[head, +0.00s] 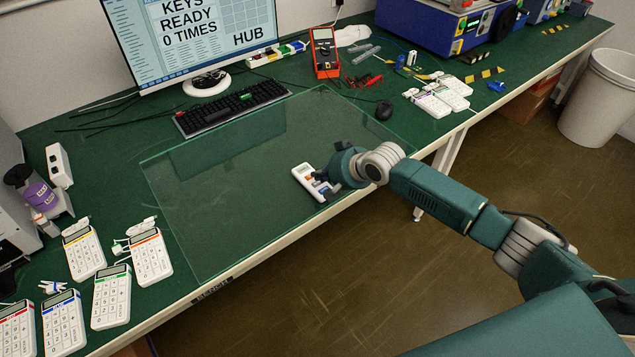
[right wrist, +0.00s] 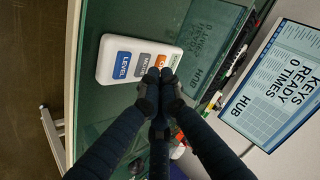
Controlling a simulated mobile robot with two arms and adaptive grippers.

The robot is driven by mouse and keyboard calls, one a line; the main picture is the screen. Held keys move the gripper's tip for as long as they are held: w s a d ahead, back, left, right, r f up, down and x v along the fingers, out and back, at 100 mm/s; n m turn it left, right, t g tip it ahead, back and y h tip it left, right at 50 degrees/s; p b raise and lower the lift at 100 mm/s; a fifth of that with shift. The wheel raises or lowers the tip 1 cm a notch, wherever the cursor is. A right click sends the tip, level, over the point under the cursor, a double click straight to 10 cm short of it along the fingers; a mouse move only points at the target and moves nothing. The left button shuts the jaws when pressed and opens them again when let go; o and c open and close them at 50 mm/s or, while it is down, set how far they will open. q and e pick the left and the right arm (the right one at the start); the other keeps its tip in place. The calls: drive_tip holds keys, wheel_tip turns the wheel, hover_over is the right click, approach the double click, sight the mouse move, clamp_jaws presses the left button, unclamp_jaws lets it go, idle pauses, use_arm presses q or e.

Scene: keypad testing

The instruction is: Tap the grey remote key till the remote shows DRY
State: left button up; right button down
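A white remote (head: 303,172) lies on the glass sheet near the front edge of the bench. In the right wrist view the remote (right wrist: 109,46) shows a blue key marked LEVEL (right wrist: 122,65), a grey key (right wrist: 142,64) and an orange key (right wrist: 160,61). My right gripper (right wrist: 160,76) is over the remote, fingertips together and empty, by the lower ends of the grey and orange keys. I cannot tell whether they touch. The remote's display is too small and partly hidden to read. My right gripper also shows in the head view (head: 328,186). My left gripper is not in view.
A glass sheet (head: 215,215) covers the middle bench. A monitor (head: 195,35) reads KEYS READY 0 TIMES HUB, with a keyboard (head: 232,107) before it. Several white keypads (head: 112,297) lie at the left, more (head: 438,96) at the back right. A red multimeter (head: 325,52) stands behind.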

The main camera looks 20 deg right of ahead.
sight(320, 184)
drive_tip(key=shift+f, duration=0.25)
drive_tip(key=shift+f, duration=0.35)
idle(0.6)
drive_tip(key=shift+r, duration=0.1)
drive_tip(key=shift+r+p, duration=0.65)
drive_tip(key=shift+p, duration=0.2)
wheel_tip(320, 184, up, 5)
drive_tip(key=p, duration=0.5)
drive_tip(key=shift+r, duration=0.1)
idle(0.6)
